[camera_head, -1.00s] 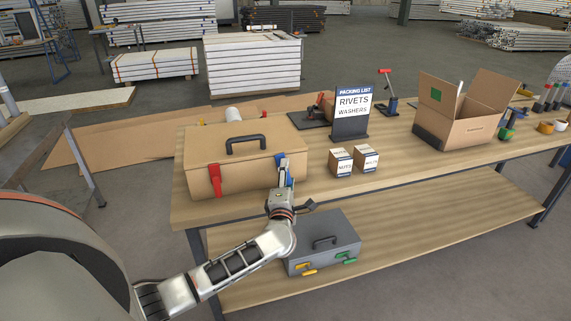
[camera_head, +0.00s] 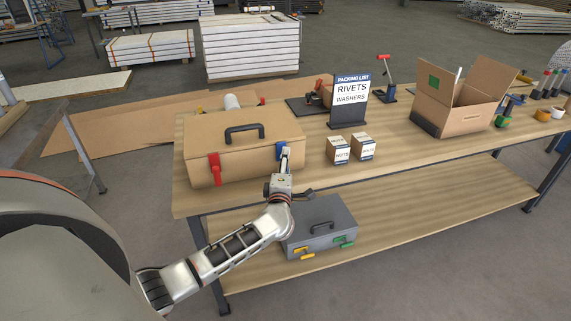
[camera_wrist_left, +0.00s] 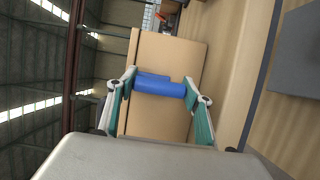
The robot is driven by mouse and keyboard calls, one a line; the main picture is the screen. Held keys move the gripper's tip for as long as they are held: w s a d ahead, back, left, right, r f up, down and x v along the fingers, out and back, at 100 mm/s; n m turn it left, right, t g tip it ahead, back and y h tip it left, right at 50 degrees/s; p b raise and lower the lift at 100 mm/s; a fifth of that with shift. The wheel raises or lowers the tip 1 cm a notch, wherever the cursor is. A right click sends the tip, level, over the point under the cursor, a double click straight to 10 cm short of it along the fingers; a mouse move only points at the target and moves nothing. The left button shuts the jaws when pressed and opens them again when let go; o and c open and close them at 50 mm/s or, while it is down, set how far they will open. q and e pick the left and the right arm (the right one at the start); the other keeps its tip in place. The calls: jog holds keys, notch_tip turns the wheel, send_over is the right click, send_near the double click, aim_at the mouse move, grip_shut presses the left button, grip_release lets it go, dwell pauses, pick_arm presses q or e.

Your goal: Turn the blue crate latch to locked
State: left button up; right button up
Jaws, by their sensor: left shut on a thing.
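The tan crate (camera_head: 240,165) stands on the left part of the bench, with a black handle on its lid. Its blue latch (camera_head: 281,152) is at the right of the front face and its red latch (camera_head: 215,171) at the left, pointing down. My left gripper (camera_head: 286,155) is at the blue latch and partly hides it. In the left wrist view the blue latch (camera_wrist_left: 160,85) lies between the fingers of my left gripper (camera_wrist_left: 160,100), which are shut on it. The latch's exact angle is hard to tell. My right gripper is not in view.
Two small boxes (camera_head: 351,149), a packing-list sign (camera_head: 350,100) and an open carton (camera_head: 460,105) stand to the right on the bench (camera_head: 400,150).

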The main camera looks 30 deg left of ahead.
pick_arm(q)
jog(key=o, duration=1.1)
jog(key=v, duration=1.2)
